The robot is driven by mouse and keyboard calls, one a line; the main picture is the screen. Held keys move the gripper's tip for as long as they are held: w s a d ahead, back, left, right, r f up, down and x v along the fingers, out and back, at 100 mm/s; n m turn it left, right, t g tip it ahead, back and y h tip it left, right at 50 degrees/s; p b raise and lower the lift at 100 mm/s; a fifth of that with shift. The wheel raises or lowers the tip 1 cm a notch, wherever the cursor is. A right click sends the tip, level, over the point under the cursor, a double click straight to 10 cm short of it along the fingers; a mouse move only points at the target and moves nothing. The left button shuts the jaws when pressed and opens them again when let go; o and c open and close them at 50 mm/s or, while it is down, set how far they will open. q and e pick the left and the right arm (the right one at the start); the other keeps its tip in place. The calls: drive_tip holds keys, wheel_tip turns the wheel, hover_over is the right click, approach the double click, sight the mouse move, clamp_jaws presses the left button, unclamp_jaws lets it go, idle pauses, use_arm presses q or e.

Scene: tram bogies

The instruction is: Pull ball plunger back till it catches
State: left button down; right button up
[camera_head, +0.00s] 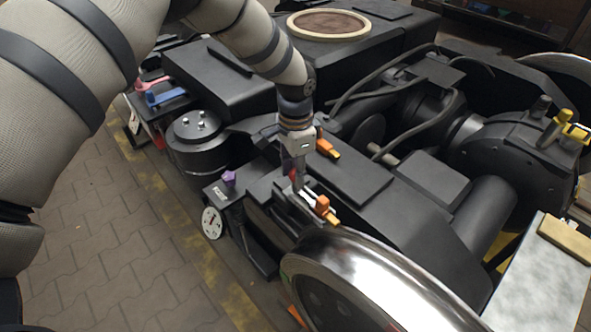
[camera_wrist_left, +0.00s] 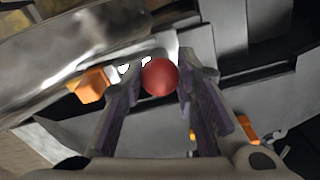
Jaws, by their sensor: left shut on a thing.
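The ball plunger shows as a red ball (camera_wrist_left: 160,77) in the left wrist view, between the tips of my left gripper (camera_wrist_left: 162,92). In the head view my left gripper (camera_head: 296,178) points down at the black bogie frame beside the shiny wheel, and a bit of the red ball (camera_head: 292,175) shows at its fingers. The gripper is shut on the ball. The plunger's rod and its catch are hidden behind the ball and fingers. My right gripper is in neither view.
An orange block (camera_head: 323,206) sits close to the fingers, and an orange-yellow handle (camera_head: 327,149) lies behind them. The shiny wheel (camera_head: 380,275) stands in front. A purple knob (camera_head: 229,178) and a white dial (camera_head: 212,222) are at the left. Paved floor (camera_head: 90,240) lies clear at left.

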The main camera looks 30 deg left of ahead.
use_arm(q)
drive_tip(key=a, duration=0.2)
drive_tip(key=w+a+b, duration=0.1)
drive_tip(key=a, duration=0.1)
drive_tip(key=w+a, duration=0.1)
drive_tip(key=a, duration=0.1)
drive_tip(key=shift+w+a+f+b, duration=0.1)
drive_tip(key=shift+a+f+b, duration=0.05)
drive_tip(key=shift+b, duration=0.15)
drive_tip(key=shift+w+a, duration=0.15)
drive_tip(key=shift+a, duration=0.3)
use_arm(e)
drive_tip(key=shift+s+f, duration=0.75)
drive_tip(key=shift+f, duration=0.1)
use_arm(q)
drive_tip(key=c, duration=1.2)
unclamp_jaws()
wheel_tip(320, 180, up, 12)
drive_tip(key=shift+r, duration=0.15)
